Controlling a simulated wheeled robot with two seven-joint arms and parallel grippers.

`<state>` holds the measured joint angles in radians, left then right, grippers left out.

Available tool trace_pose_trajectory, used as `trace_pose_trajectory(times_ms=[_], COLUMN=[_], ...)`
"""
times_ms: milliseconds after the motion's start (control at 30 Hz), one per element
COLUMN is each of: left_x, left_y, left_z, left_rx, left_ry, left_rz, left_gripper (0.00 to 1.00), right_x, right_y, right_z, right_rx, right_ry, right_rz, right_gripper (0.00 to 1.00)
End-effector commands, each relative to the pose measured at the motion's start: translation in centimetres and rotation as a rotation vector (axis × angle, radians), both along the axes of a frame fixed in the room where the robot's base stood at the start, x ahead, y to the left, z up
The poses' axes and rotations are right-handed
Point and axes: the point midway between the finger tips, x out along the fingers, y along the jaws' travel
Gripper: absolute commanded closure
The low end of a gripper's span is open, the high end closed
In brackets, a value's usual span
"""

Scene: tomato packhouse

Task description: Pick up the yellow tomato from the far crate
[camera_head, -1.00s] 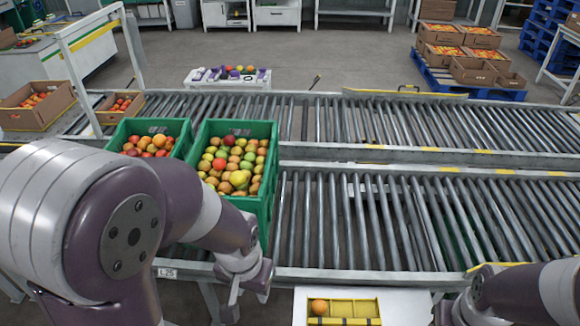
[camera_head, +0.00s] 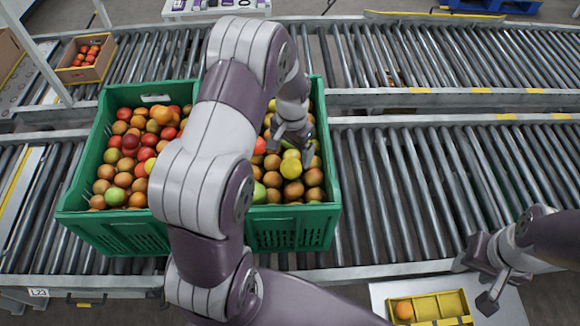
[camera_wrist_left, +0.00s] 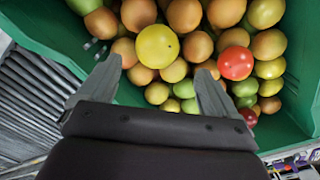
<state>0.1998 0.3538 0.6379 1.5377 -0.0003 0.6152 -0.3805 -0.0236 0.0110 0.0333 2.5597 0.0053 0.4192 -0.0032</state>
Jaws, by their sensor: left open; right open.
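A yellow tomato (camera_head: 291,168) lies among brown, red and green tomatoes in the right-hand green crate (camera_head: 285,236). In the left wrist view the large yellow tomato (camera_wrist_left: 157,46) shows just beyond and between the fingertips. My left gripper (camera_head: 291,148) is open, pointing down over this crate; it also shows open and empty in the left wrist view (camera_wrist_left: 159,68). My left arm hides much of the crate. My right gripper (camera_head: 480,284) is open and empty, above the roller conveyor's front edge at the right.
A second full green crate (camera_head: 125,238) stands directly to the left. A yellow tray (camera_head: 427,309) with an orange tomato (camera_head: 404,310) sits on a white surface at the front. The roller conveyor (camera_head: 400,190) is clear right of the crates.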

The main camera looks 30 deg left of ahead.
Motion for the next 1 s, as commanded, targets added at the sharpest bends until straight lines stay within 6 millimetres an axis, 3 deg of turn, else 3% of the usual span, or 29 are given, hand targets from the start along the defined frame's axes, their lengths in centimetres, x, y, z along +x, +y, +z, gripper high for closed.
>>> trace_pose_trajectory(times_ms=[333, 600, 667, 733, 767, 1000], left_x=[-0.2, -0.2, -0.2, -0.2, -0.2, -0.2], left_y=[-0.1, -0.1, -0.1, -0.1, -0.1, -0.1], left_z=[-5.3, -5.9, -5.9, -5.9, -5.9, -5.9], left_rx=[0.001, 0.000, 0.000, 0.000, 0.000, 0.000], left_ry=[-0.001, -0.003, -0.003, -0.003, -0.003, -0.003], left_rz=[0.000, 0.001, 0.001, 0.001, 0.001, 0.001], left_gripper=[0.08, 0.08, 0.24, 0.47, 0.53, 0.53], right_x=[0.0, 0.0, 0.0, 0.0, 0.0, 0.0], right_y=[0.0, 0.0, 0.0, 0.0, 0.0, 0.0], right_z=[0.3, 0.3, 0.3, 0.3, 0.3, 0.3], right_rx=[0.000, 0.000, 0.000, 0.000, 0.000, 0.000], right_ry=[0.000, 0.000, 0.000, 0.000, 0.000, 0.000], right_rz=[-0.001, 0.000, 0.000, 0.000, 0.000, 0.000], right_gripper=[0.54, 0.54, 0.54, 0.54, 0.54, 0.54])
